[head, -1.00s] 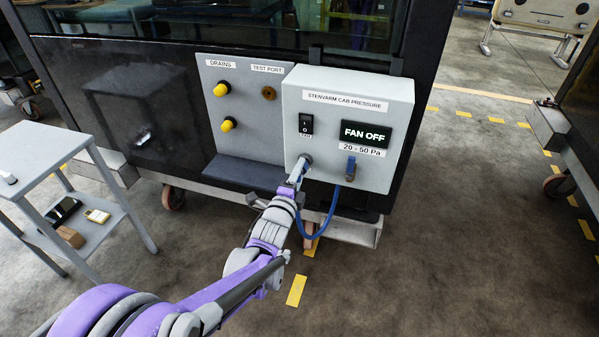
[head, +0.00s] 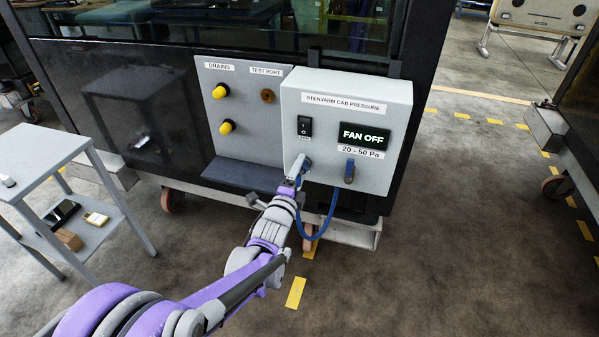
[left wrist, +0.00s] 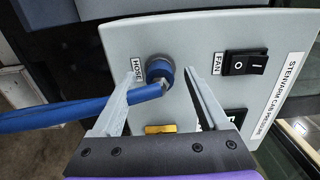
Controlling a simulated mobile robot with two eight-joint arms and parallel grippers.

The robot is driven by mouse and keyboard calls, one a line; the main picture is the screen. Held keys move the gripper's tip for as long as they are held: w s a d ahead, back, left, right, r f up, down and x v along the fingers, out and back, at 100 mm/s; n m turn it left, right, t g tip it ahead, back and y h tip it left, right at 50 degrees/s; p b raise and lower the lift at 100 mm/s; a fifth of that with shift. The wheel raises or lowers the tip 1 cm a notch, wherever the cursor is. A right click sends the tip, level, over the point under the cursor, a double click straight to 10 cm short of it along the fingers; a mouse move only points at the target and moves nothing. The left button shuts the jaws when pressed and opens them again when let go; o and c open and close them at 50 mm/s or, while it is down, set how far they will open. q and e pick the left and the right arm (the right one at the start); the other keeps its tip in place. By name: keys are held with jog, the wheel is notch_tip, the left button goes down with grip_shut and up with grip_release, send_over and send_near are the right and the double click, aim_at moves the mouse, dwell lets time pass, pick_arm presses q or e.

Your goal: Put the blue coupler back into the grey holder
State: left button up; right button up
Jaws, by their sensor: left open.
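The grey pressure box (head: 290,120) hangs on the cab's dark side. A blue fitting (head: 349,172), seemingly the blue coupler, sits upright beneath its "20 - 50 Pa" label, with the blue hose (head: 331,212) looping down. I cannot make out the grey holder behind it. My left gripper (head: 299,168) is at the box's lower left. The left wrist view shows it open and empty (left wrist: 158,78), its fingers either side of a blue-ringed fitting (left wrist: 160,69) beside the "HOSE" label. The blue hose (left wrist: 70,112) leaves this fitting leftwards. My right gripper is out of view.
A grey panel (head: 240,135) with yellow drain knobs and a brown test port is left of the box, above a dark ledge (head: 243,176). A grey trolley (head: 45,160) with small items stands at left.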

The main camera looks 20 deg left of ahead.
pick_arm(q)
jog(key=s, duration=1)
jog(key=shift+s+a+p, duration=0.2)
jog(key=shift+s+p, duration=0.15)
jog(key=shift+s, duration=0.05)
jog(key=o, duration=0.4)
jog(key=shift+c, duration=0.2)
jog(key=s, duration=0.9)
jog(key=shift+a+p, duration=0.15)
jog(key=shift+p, duration=0.25)
